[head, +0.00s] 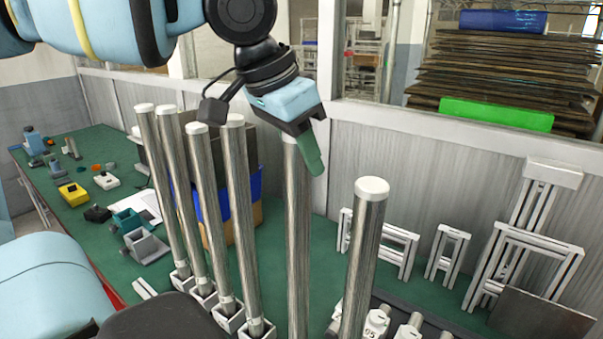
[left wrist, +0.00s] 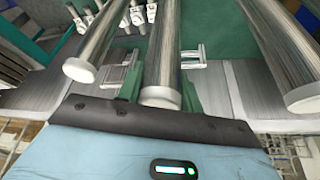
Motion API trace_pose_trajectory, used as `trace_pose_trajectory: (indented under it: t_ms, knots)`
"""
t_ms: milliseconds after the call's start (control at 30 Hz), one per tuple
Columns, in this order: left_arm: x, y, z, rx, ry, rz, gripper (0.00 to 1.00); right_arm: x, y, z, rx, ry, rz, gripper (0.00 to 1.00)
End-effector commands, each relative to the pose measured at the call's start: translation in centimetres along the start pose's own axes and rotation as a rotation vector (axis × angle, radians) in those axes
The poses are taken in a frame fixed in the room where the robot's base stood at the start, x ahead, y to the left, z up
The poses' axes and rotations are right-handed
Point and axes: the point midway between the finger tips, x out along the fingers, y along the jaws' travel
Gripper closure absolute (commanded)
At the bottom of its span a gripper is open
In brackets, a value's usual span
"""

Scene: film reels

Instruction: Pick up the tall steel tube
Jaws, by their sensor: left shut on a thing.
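The tall steel tube (head: 298,235) stands upright in the head view, and its lower end is cut off by the frame edge. My left gripper (head: 303,152) comes down from above and is shut on the tube near its top, with a green finger in front. In the left wrist view the same tube (left wrist: 168,50) runs between the green fingers of the gripper (left wrist: 160,90), its white cap close to the palm. I cannot tell whether its bottom rests on anything. My right gripper is not in view.
Several similar tubes (head: 238,190) stand in white holders to the left. Another white-capped tube (head: 365,245) stands close on the right. White frames (head: 447,255) stand along the back wall. Small parts (head: 73,192) lie on the green bench (head: 100,140) at left.

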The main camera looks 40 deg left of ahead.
Motion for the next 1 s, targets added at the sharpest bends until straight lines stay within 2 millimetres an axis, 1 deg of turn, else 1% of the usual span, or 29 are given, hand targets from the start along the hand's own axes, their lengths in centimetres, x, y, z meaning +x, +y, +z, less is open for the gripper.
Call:
trace_pose_trajectory:
  t_ms: [33, 167, 300, 500, 600, 733, 833, 1000]
  knots:
    - [-1.1, 0.0, -0.6, -0.001, 0.009, -0.002, 1.00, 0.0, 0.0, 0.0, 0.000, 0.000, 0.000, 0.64]
    - [-4.0, 0.0, -1.8, -0.002, 0.009, -0.002, 1.00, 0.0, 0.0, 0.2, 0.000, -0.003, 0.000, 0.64]
    - [-7.3, 0.0, -3.1, -0.001, 0.008, -0.002, 1.00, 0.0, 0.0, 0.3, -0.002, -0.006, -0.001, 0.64]
    - [-11.2, 0.0, -4.7, -0.002, 0.006, -0.001, 1.00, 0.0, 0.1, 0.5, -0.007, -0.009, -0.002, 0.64]
    - [-12.6, 0.0, -5.2, -0.001, 0.006, 0.000, 1.00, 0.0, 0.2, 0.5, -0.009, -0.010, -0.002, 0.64]
    - [-13.8, 0.1, -5.7, 0.000, 0.005, 0.000, 1.00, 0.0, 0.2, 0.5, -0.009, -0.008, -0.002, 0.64]
    - [-14.3, 0.0, -5.9, -0.001, 0.004, 0.000, 1.00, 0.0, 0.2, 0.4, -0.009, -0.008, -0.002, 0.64]
    - [-14.7, 0.0, -6.0, 0.000, 0.004, 0.000, 1.00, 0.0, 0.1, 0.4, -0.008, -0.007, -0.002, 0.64]
